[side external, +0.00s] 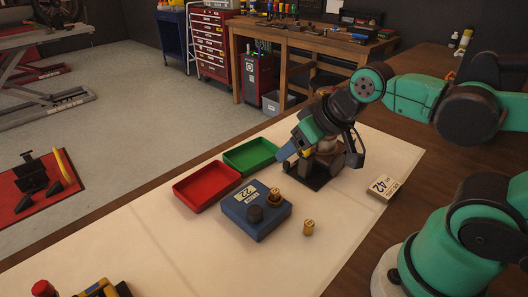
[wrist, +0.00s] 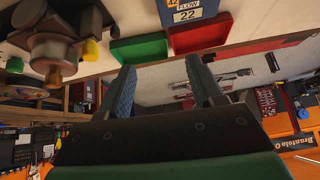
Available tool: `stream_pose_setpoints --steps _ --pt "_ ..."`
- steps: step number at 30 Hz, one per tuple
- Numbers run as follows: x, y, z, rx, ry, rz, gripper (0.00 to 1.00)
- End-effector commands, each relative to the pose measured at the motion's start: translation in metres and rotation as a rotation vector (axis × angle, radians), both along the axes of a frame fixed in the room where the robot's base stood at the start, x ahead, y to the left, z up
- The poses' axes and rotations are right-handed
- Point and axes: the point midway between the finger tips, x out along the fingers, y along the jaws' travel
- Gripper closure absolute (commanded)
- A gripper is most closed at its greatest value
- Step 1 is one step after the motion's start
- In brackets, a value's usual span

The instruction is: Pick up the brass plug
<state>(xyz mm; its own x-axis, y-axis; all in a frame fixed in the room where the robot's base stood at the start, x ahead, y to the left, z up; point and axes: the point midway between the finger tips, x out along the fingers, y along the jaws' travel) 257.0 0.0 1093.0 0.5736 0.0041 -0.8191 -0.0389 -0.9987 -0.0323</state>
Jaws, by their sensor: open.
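A small brass plug (side external: 308,227) stands upright on the pale mat, to the right of a blue block (side external: 240,222). My gripper (side external: 284,153) is raised above the far side of the mat, beyond the blue block and apart from both brass pieces. In the wrist view my gripper (wrist: 160,66) has its two blue fingers spread, with nothing between them. Part of the blue block (wrist: 188,10) shows at the top there; the brass plug cannot be made out.
A red tray (side external: 206,203) and a green tray (side external: 229,168) stand left of and behind the block. A dark metal fixture (side external: 327,172) stands below my wrist. A label block marked 42 (side external: 384,187) lies at the right. The mat's front part (side external: 200,270) is clear.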

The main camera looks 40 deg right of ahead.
Motion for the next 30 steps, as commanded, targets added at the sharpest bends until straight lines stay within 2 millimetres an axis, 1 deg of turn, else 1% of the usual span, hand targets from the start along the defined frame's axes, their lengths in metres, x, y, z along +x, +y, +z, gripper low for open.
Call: stream_pose_setpoints --steps 2,5,8,9,11,12,15,18,21,24,30 --pt "0.001 -0.001 -0.002 0.080 0.026 -0.099 0.40" --pt "0.002 -0.001 -0.008 0.258 0.090 -0.336 0.40" --pt "0.004 -0.001 -0.015 0.478 0.182 -0.657 0.40" --pt "0.005 -0.001 -0.018 0.565 0.222 -0.792 0.40" --pt "0.006 0.000 -0.023 0.685 0.282 -0.999 0.40" --pt "0.006 0.000 -0.026 0.756 0.323 -1.133 0.40" --pt "0.007 0.001 -0.032 0.901 0.416 -1.440 0.40" --pt "0.008 0.002 -0.037 0.993 0.487 -1.681 0.40" --pt "0.007 0.003 -0.040 1.043 0.534 -1.839 0.40" --pt "0.008 0.003 -0.042 1.065 0.556 -1.914 0.40" --pt "0.011 0.008 -0.054 1.069 0.560 -1.932 0.40"
